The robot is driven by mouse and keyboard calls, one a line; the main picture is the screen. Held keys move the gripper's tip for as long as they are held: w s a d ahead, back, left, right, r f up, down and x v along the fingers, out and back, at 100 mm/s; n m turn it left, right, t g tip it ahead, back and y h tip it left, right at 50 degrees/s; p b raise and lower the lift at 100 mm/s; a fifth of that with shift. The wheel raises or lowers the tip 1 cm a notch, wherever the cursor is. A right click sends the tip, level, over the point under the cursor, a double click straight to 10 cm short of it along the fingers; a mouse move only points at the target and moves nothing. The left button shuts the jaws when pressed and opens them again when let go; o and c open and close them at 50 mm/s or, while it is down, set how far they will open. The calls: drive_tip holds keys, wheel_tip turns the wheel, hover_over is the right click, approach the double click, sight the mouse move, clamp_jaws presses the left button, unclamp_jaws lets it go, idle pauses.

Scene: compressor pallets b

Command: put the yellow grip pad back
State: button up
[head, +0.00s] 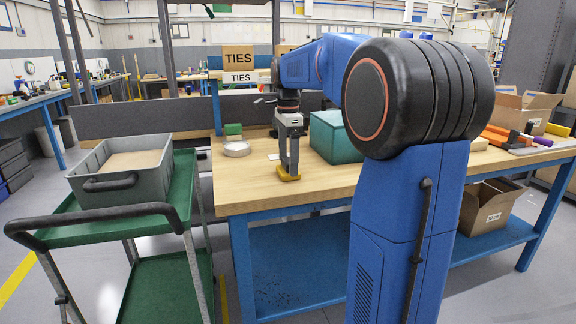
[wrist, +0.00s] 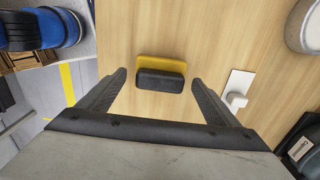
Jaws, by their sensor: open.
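The yellow grip pad (head: 288,178) lies on the wooden workbench top (head: 325,186), near its front edge. In the wrist view the grip pad (wrist: 152,59) shows a yellow base with a black raised block on its near side. My gripper (wrist: 160,82) is open, with one finger to the left and one to the right of the pad. No contact between fingers and pad shows. In the head view my gripper (head: 289,168) points down directly over the pad, and its lower end hides part of it.
A white plate with a small knob (wrist: 237,92) lies right of the pad in the wrist view. A round tin (head: 237,149), a green block (head: 233,129) and a teal box (head: 333,137) stand on the bench. A green cart (head: 181,192) carrying a grey bin (head: 118,182) stands left.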

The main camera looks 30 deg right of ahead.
sight(288, 160)
wheel_tip(288, 160, up, 10)
idle(0.4)
drive_tip(key=s+a+f+n+t, duration=0.1)
drive_tip(key=s+a+f+n, duration=0.4)
drive_tip(key=s, duration=0.5)
drive_tip(key=s+a+f+n+t, duration=0.2)
drive_tip(key=s+a+f+n, duration=0.3)
drive_tip(key=s+f+n, duration=0.4)
drive_tip(key=s+a+f+n+t, duration=0.1)
drive_tip(key=s+a+f+n, duration=0.4)
drive_tip(key=s+f, duration=0.5)
drive_tip(key=shift+s+a+f+n+t, duration=0.4)
drive_tip(key=shift+s+n, duration=0.2)
drive_tip(key=shift+n, duration=0.5)
